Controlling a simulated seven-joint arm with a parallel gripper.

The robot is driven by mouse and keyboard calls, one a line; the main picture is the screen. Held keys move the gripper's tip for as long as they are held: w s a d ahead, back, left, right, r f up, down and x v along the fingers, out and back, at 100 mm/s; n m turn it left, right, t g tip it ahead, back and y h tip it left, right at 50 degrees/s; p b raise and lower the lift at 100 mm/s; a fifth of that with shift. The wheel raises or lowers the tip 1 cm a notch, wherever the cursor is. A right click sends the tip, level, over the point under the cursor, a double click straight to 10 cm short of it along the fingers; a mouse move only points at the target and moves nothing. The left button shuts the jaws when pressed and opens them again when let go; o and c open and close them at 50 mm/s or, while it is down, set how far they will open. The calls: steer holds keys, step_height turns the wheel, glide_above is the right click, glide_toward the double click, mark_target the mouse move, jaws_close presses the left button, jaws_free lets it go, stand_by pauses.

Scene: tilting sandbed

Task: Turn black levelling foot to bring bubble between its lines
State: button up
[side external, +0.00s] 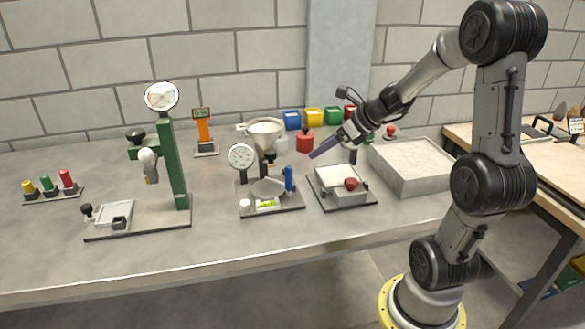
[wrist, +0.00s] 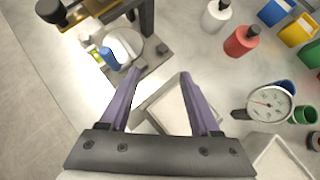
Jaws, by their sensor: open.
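A bubble level with a yellow-green vial (side external: 266,203) lies on the middle stand's dark base (side external: 290,207). It also shows in the wrist view (wrist: 96,54). The bubble and lines are too small to read. A blue upright knob (side external: 289,179) and a white knob (side external: 245,204) stand near it. A black knob (side external: 86,210) stands on the left device, and a black part (side external: 270,157) shows under the funnel. I cannot tell which is the levelling foot. My gripper (side external: 313,155) is open and empty, above and behind the small sand tray (side external: 345,199); its purple fingers also show in the wrist view (wrist: 155,78).
A dial gauge (side external: 241,156) and white funnel (side external: 264,132) rise from the middle stand. A green column (side external: 174,160) stands left. A red bottle (side external: 305,142) and coloured bins (side external: 313,116) are behind. A large sand box (side external: 412,175) is right. The front table strip is clear.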

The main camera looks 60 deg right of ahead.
steer(key=x, duration=1.3)
steer(key=shift+w+d+f, duration=0.15)
steer(key=shift+d+f, duration=0.1)
jaws_close()
